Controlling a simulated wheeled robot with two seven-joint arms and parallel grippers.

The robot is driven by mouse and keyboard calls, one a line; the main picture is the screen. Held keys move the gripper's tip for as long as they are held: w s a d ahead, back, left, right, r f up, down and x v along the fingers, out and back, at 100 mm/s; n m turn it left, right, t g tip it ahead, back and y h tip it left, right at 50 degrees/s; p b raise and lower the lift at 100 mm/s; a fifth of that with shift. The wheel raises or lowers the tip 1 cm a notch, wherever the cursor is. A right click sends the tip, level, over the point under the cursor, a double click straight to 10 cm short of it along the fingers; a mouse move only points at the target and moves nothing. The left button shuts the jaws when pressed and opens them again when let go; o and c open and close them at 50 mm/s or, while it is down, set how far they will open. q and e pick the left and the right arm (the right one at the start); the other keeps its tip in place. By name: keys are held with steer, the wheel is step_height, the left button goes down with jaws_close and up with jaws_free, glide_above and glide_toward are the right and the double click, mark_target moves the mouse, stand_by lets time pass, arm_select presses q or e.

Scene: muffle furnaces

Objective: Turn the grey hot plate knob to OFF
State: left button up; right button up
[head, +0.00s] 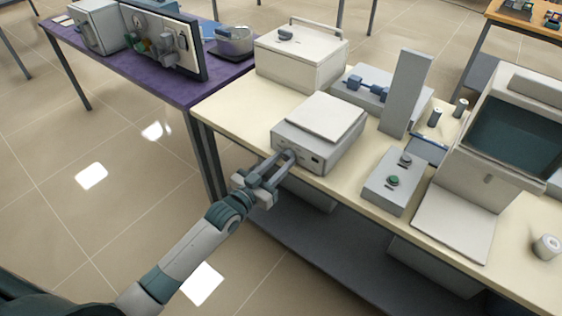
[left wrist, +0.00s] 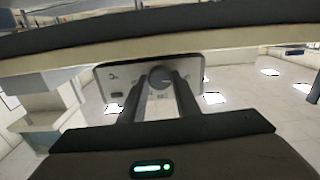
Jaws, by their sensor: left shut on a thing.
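The grey hot plate (head: 338,158) with a white top plate (head: 321,116) stands near the front edge of the cream bench. My left gripper (head: 287,160) reaches its front face from the left. In the left wrist view, the hot plate's front panel (left wrist: 104,78) shows upside down. The round grey knob (left wrist: 160,76) sits between the two fingers of the left gripper (left wrist: 160,88), which is shut on it. The fingers hide the knob in the head view. The knob's pointer and the OFF mark are too small to read. My right gripper is not in view.
A grey control box (head: 380,197) with a green button stands right of the hot plate. A white lidded box (head: 290,72) stands behind it. A furnace with a dark screen (head: 515,130) is at the right. The floor left of the bench is clear.

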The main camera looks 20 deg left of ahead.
arm_select(q)
steer(key=o, duration=0.8)
steer(key=shift+c, duration=0.2)
steer(key=shift+s, duration=0.15)
